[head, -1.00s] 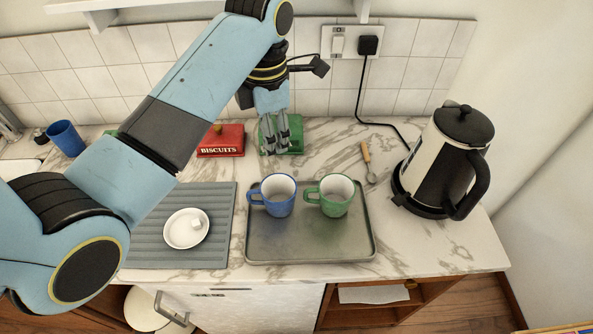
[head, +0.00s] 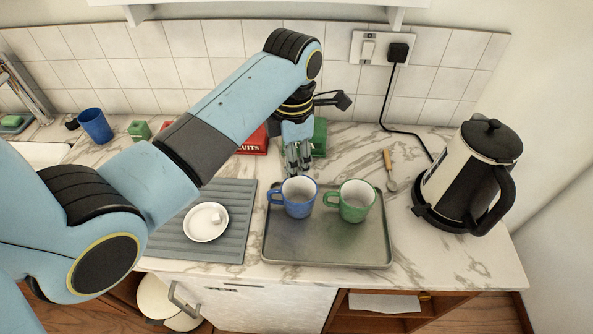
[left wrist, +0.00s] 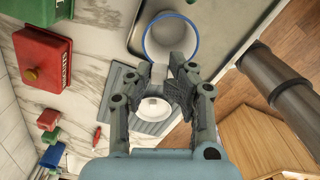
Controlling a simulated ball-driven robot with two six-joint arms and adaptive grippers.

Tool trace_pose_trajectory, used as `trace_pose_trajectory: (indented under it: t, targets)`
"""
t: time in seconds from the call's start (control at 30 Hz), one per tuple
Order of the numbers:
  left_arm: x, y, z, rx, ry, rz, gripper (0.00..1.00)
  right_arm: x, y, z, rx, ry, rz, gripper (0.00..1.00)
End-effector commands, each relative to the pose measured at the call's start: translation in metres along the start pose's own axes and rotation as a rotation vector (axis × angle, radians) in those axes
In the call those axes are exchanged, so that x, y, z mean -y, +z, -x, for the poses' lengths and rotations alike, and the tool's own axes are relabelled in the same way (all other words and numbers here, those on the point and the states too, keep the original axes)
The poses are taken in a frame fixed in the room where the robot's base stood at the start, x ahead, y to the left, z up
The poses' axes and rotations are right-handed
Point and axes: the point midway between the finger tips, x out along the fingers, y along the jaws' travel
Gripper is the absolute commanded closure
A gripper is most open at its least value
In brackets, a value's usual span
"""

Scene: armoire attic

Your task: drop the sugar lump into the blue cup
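The blue cup (head: 299,205) stands upright on the grey metal tray (head: 325,247), left of a green cup (head: 356,204). My left gripper (head: 298,170) points down just behind the blue cup's far rim in the head view. In the left wrist view, its fingers (left wrist: 159,72) are closed on a small pale block, the sugar lump (left wrist: 158,76). The blue cup's open mouth (left wrist: 172,40) shows just beyond the fingertips. Another white lump (head: 216,218) lies on the white saucer (head: 203,231). My right gripper is not in view.
The saucer is on a grey ribbed mat (head: 226,252). A kettle (head: 468,178) stands at the right, with a spoon (head: 389,165) beside it. A red biscuit tin (head: 254,143) and a green tin (head: 320,138) stand behind. A blue tumbler (head: 95,125) is far left.

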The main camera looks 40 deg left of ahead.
Motion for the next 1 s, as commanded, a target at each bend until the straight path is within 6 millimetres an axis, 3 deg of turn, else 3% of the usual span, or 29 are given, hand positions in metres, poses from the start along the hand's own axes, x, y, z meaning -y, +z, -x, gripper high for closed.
trace_pose_trajectory:
  t: [0.03, 0.27, 0.57, 1.0]
  targets:
    - [0.0, 0.0, 0.0, 0.0, 0.0, 0.0, 0.75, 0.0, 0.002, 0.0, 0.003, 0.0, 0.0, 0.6]
    - [0.0, 0.0, 0.0, 0.0, 0.0, 0.0, 0.48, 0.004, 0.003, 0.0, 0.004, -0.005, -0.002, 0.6]
    - [0.0, 0.001, 0.004, 0.002, 0.001, 0.0, 0.48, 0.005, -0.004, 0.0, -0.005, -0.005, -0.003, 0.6]
    - [-0.001, 0.001, 0.07, 0.002, 0.001, 0.0, 0.48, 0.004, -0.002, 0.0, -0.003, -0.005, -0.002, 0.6]
